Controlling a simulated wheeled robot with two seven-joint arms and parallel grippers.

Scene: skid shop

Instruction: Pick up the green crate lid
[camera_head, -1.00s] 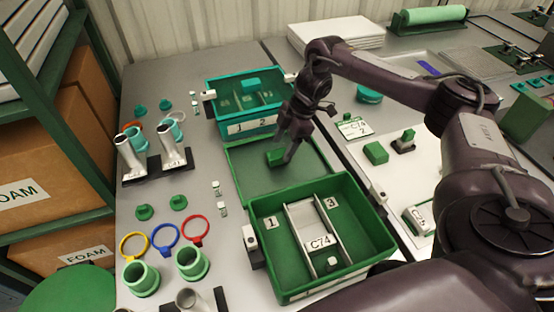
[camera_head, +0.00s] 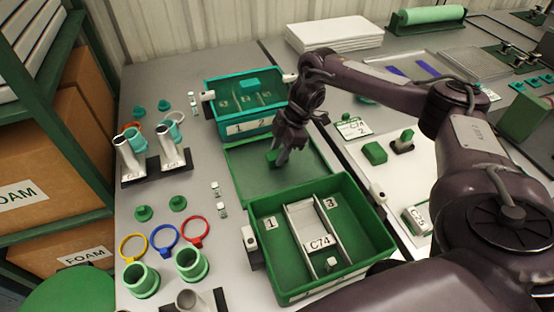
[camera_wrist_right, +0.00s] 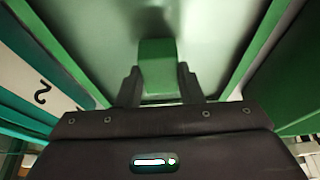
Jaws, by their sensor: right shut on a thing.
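The green crate lid (camera_head: 247,180) lies flat on the table between the teal crate and the green crate. A green block-shaped handle stands up from its middle. My right gripper (camera_head: 279,158) points down over the lid and is shut on that handle. In the right wrist view the handle (camera_wrist_right: 157,68) sits between the two fingers, with the lid's panel (camera_wrist_right: 205,30) beyond it. The green crate (camera_head: 283,290) in front is open, with a divider marked C74 inside. My left gripper is not in view.
The teal crate (camera_head: 221,131) stands right behind the lid. Metal tubes (camera_head: 129,160), coloured rings (camera_head: 165,234) and green sleeves (camera_head: 190,262) are on the left. A white board (camera_head: 395,180) with green blocks lies to the right.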

